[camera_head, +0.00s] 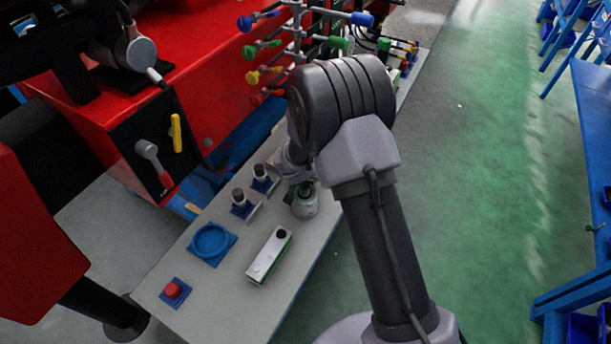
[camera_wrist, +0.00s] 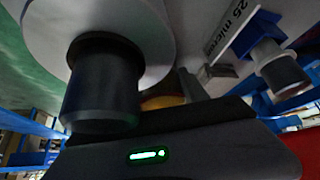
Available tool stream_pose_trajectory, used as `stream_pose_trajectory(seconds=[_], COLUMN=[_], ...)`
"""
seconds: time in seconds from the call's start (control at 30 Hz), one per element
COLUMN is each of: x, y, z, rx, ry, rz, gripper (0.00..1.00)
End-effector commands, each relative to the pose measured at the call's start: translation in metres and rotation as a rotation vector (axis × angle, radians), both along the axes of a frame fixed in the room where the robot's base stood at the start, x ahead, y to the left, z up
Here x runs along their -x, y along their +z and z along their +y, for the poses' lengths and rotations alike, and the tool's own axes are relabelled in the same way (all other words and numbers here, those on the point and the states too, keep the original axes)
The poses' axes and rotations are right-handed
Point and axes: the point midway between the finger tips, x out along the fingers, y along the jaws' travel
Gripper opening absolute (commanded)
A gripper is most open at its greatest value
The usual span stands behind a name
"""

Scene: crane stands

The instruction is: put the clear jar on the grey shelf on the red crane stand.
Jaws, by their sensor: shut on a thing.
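The clear jar (camera_head: 305,205) shows as a pale, rounded vessel low under my wrist, over the grey shelf (camera_head: 213,287) of the red crane stand (camera_head: 208,95). I cannot tell whether its base touches the shelf. My gripper (camera_head: 303,188) is at the jar's dark top and shut on it; my arm hides part of this. In the wrist view, the jar's pale round body (camera_wrist: 158,25) fills the upper left, with a black cylindrical top (camera_wrist: 103,88) pointing towards my gripper.
Two dark-topped cylinders in blue holders (camera_head: 241,211) stand left of the jar, by a label plate. Nearer lie a blue round holder (camera_head: 211,243), a white box (camera_head: 269,257) and a red button (camera_head: 173,291). Coloured valves (camera_head: 262,75) rise behind.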

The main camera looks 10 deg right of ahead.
Motion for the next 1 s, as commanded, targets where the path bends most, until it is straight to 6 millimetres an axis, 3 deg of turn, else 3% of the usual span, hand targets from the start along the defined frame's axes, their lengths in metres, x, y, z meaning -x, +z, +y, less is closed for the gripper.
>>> stream_pose_trajectory(seconds=[0.33, 0.37, 0.43, 0.77, 0.87, 1.0], x=[0.000, 0.000, 0.000, 0.000, 0.002, 0.018], y=[-0.002, -0.001, -0.001, 0.001, 0.008, 0.033], z=[0.000, 0.000, 0.000, 0.000, 0.001, 0.004], rx=[0.000, 0.001, 0.001, 0.001, 0.000, -0.001], ry=[0.000, -0.001, -0.001, -0.001, 0.000, 0.000], rz=[0.000, 0.001, 0.001, 0.001, 0.000, -0.001], gripper=[0.00, 0.58, 0.71, 0.74, 0.74, 0.74])
